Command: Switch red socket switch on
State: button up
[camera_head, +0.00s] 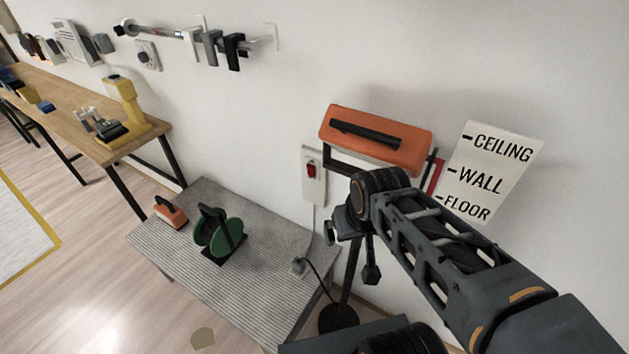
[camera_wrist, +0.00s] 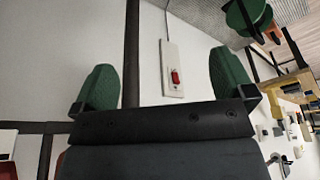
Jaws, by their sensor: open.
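The red switch (camera_head: 311,168) sits on a white upright socket plate (camera_head: 316,194) on the wall, just left of my arm's end. The fingertips look apart from the plate; the exact distance is hard to tell.
An orange lamp-like head (camera_head: 375,138) stands above and right of the socket, on a black pole (camera_head: 350,272) near my wrist. A grey ribbed table (camera_head: 165,246) holds a green reel (camera_head: 217,237) and an orange block (camera_head: 171,212). A lettered sign (camera_head: 490,170) hangs at right.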

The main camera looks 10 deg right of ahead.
aim_at(312, 172)
jog(key=z, duration=0.55)
jog(key=k, duration=1.25)
jog(key=u, duration=0.5)
jog(key=i, duration=0.8)
jog(key=u, duration=0.95)
jog(key=i, duration=0.35)
jog(key=u, duration=0.1)
